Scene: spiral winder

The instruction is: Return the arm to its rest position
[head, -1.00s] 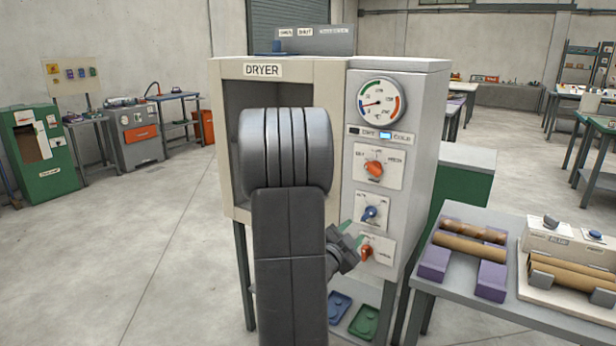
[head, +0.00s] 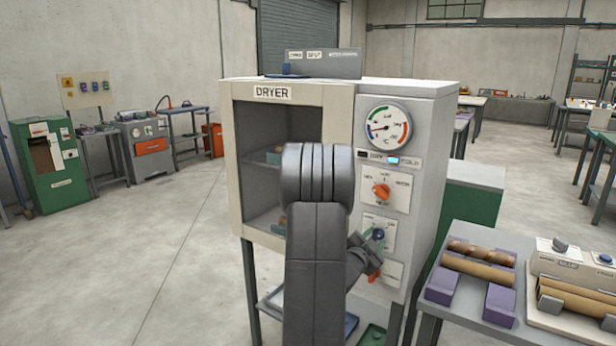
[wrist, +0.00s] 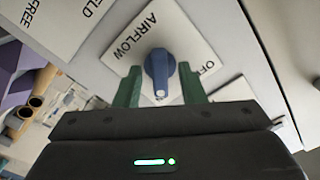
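The cream and grey dryer (head: 340,100) stands ahead, its front compartment open. My arm covers part of that opening. My gripper (head: 372,238) is at the lower control panel, by the blue airflow knob (head: 378,235). In the wrist view my gripper (wrist: 160,88) is open, with one green finger on each side of the blue knob (wrist: 160,72). A narrow gap shows on each side. The knob's pointer faces the gripper, left of the partly hidden "OF" lettering. In the head view, my gripper partly hides the lower red knob (head: 374,274).
An orange knob (head: 381,190) and a gauge (head: 388,127) sit higher on the panel, with a lit blue indicator (head: 393,160) between them. A table (head: 455,318) with rolls on purple supports stands close at right. Open floor (head: 130,270) lies at left.

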